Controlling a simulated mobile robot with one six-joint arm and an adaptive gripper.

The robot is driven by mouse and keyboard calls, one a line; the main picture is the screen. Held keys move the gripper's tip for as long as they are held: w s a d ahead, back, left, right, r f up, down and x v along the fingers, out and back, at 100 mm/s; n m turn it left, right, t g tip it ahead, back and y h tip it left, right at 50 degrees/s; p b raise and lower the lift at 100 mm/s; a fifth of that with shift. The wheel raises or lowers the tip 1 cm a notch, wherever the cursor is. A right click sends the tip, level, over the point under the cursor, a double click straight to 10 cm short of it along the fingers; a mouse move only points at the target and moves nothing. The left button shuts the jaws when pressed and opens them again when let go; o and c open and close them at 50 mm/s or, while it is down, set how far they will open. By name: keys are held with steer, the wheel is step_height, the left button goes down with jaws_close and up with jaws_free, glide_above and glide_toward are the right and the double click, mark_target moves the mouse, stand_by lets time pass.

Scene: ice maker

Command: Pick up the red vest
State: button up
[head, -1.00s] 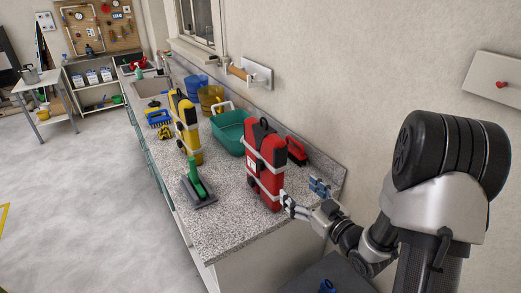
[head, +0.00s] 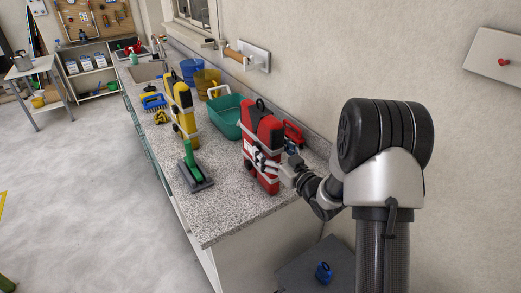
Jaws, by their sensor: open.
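The red vest (head: 262,125) appears as a boxy red and black pack with pale straps and a black top loop. It stands upright on the speckled counter (head: 225,215) near its front end. My gripper (head: 262,160) is in front of the lower half of the vest, reaching in from the right. Its fingers are open and overlap the vest's front and side in this view. I cannot tell whether they touch it. Part of the vest's lower front is hidden behind the fingers.
A similar yellow pack (head: 181,108) stands further back. The wall runs along the right. The counter's front corner is bare.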

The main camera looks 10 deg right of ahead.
mark_target(263, 142)
steer(key=b+x, duration=0.1)
steer(key=x, duration=0.4)
steer(key=shift+s+a, duration=0.1)
steer(key=shift+c, duration=0.6)
steer(key=shift+r, duration=0.1)
steer(key=c, duration=1.4)
steer(key=shift+r, duration=0.1)
